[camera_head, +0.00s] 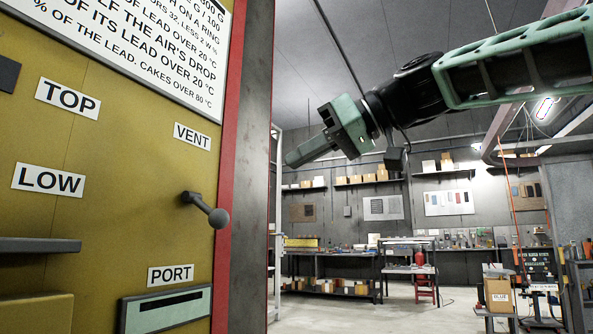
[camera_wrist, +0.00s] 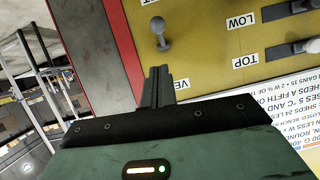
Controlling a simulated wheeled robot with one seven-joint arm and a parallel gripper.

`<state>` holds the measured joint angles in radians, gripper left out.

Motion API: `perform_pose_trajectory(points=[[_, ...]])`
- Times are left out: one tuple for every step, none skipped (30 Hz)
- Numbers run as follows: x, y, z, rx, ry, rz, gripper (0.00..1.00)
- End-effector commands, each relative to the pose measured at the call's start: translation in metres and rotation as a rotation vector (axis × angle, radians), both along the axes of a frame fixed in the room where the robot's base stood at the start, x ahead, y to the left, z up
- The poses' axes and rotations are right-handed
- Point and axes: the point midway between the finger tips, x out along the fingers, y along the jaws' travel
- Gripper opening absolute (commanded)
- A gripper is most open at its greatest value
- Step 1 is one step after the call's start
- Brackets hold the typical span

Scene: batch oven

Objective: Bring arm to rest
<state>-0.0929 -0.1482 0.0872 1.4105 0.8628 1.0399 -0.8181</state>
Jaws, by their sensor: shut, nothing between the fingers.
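My gripper (camera_head: 288,161) is at the end of my raised arm, right of the yellow oven panel (camera_head: 130,150) in the head view. Its fingers are together, point left and slightly down, and hold nothing. In the wrist view the closed fingers (camera_wrist: 158,75) stand in front of the red edge and yellow panel. The vent lever (camera_head: 207,209), with a grey ball knob, sticks out below the VENT label and lies lower and left of my gripper. It also shows in the wrist view (camera_wrist: 160,32), just beyond the fingertips; the gap cannot be judged.
A red and grey oven edge (camera_head: 243,170) borders the panel. A port slot (camera_head: 168,308) and a white notice (camera_head: 150,40) are on it.

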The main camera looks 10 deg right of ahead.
Motion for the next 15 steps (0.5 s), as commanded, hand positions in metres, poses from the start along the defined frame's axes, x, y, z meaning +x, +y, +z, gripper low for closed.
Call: perform_pose_trajectory(points=[[0.000,0.000,0.000,0.000,0.000,0.000,0.00],[0.000,0.000,0.000,0.000,0.000,0.000,0.00],[0.000,0.000,0.000,0.000,0.000,0.000,0.00],[0.000,0.000,0.000,0.000,0.000,0.000,0.00],[0.000,0.000,0.000,0.000,0.000,0.000,0.00],[0.000,0.000,0.000,0.000,0.000,0.000,0.00],[0.000,0.000,-0.001,0.000,0.001,0.000,0.00],[0.001,0.001,-0.004,-0.002,0.009,-0.001,0.00],[0.001,0.003,-0.011,-0.008,0.025,-0.003,0.00],[0.002,0.006,-0.019,-0.014,0.044,-0.005,0.00],[0.002,0.009,-0.029,-0.021,0.067,-0.008,0.00],[0.002,0.013,-0.047,-0.036,0.108,-0.013,0.00],[0.002,0.017,-0.063,-0.047,0.144,-0.020,0.00],[0.001,0.022,-0.081,-0.064,0.182,-0.026,0.00],[-0.002,0.028,-0.108,-0.091,0.239,-0.035,0.00]])
